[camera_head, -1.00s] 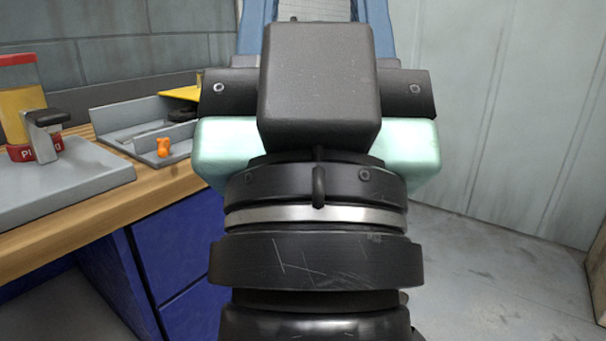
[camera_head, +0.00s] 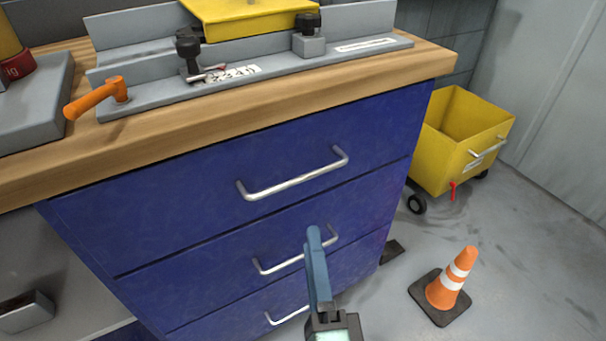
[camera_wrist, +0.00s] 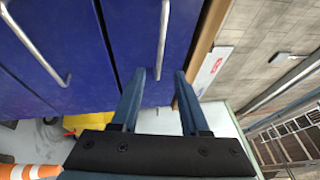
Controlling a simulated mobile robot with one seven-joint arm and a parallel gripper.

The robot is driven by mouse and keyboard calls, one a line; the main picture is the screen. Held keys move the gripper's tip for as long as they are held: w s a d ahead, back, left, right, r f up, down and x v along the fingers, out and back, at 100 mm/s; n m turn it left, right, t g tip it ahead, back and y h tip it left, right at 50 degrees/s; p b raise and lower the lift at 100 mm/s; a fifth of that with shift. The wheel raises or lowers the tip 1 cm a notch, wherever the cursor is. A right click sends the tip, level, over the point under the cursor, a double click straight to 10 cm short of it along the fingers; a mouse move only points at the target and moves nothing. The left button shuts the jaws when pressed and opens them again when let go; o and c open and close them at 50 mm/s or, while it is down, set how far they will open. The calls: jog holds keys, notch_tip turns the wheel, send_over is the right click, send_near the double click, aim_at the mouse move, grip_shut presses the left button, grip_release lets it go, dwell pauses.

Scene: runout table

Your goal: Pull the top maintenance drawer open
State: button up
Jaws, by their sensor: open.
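The top drawer (camera_head: 220,165) is the uppermost blue front under the wooden worktop and looks shut, flush with the drawers below. Its silver bar handle (camera_head: 295,188) is bare in the head view. In the wrist view the top handle (camera_wrist: 162,45) runs up the picture, ahead of my fingertips and in line with the gap between them. My gripper (camera_wrist: 160,78) is open with nothing between its blue fingers. In the head view my gripper (camera_head: 315,235) appears below the top handle, overlapping the middle drawer's handle (camera_head: 275,265). The fingers look apart from the top handle.
The wooden worktop (camera_head: 300,105) overhangs the drawers and carries a grey fence with an orange lever (camera_head: 97,97). A yellow cart (camera_head: 470,140) and a traffic cone (camera_head: 450,285) stand on the right. The floor between cone and drawers is mostly clear.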

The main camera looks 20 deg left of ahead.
aim_at(301, 176)
jog(key=p+x, duration=0.2)
jog(key=x, duration=1)
jog(key=shift+w+a+r+p, duration=0.15)
jog(key=shift+a+p, duration=0.1)
jog(key=shift+p, duration=0.1)
grip_shut()
dwell(0.9)
